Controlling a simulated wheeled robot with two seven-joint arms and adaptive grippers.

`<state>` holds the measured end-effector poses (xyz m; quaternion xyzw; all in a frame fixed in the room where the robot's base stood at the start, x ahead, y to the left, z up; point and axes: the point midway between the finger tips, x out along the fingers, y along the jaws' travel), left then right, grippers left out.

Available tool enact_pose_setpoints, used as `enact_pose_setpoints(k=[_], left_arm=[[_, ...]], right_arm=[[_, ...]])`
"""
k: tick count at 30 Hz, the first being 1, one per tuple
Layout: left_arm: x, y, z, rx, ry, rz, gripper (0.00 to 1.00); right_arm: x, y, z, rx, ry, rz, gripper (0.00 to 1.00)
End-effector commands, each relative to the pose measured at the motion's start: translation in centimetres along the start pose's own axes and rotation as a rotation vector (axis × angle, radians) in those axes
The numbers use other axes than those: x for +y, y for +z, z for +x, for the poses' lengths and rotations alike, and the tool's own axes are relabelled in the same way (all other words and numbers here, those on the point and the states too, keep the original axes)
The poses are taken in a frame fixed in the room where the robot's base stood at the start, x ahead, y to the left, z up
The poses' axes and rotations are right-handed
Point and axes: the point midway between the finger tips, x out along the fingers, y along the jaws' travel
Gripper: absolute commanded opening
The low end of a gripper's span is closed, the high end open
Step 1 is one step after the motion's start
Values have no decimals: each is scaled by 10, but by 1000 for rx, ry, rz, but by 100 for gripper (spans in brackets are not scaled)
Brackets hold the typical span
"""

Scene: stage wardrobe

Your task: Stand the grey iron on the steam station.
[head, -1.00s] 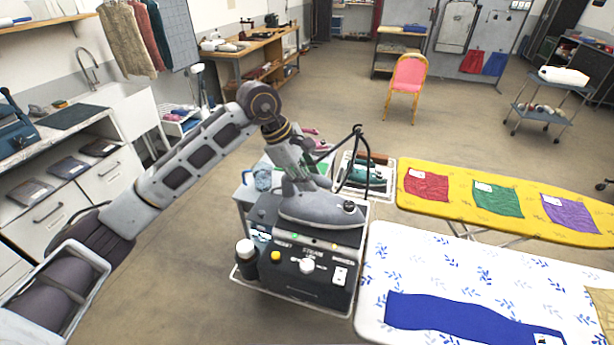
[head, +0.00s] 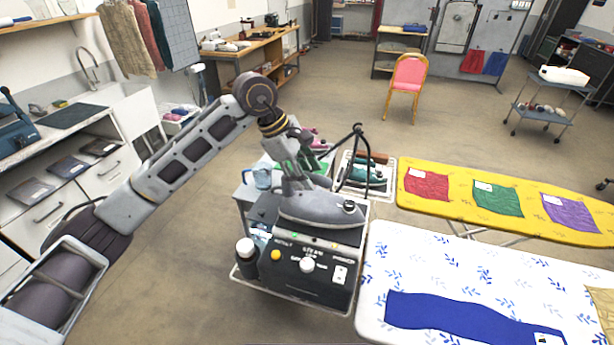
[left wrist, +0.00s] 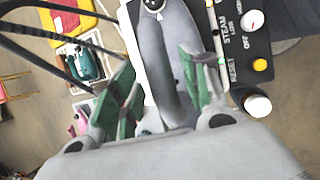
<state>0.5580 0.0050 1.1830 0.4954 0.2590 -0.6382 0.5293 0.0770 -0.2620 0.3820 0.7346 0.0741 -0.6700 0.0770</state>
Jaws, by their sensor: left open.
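The grey iron (head: 318,208) sits sole down on top of the dark steam station (head: 310,262), its nose towards the right. The station has a yellow button, a white knob and a white switch on its front. My left gripper (head: 297,178) is above the iron's rear end. In the left wrist view, its green-padded fingers (left wrist: 157,92) are open, one on each side of the iron's grey handle (left wrist: 170,55). I cannot tell whether either finger touches it. The iron's underside contact is hidden. My right gripper is not in view.
A white ironing board (head: 400,262) with a blue cloth adjoins the station on the right. A yellow board (head: 450,208) with several cloths lies behind. A dark hose stand (head: 352,160) and a tray with a teal iron (head: 366,175) stand just behind the station. Open floor lies left.

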Motion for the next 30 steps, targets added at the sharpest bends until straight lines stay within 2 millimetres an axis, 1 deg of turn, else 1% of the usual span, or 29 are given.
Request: enact_pose_setpoints(k=[1,6,21,25,30], left_arm=[[0,-1,-5,1,2,0,45],[0,-2,-26,2,3,0,45],[0,-1,-87,1,2,-1,45],[0,-1,-98,1,1,-1,45],[0,-1,-104,1,0,-1,45]], right_arm=[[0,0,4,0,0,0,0],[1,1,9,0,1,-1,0],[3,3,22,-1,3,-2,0],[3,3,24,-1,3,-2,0],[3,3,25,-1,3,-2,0]])
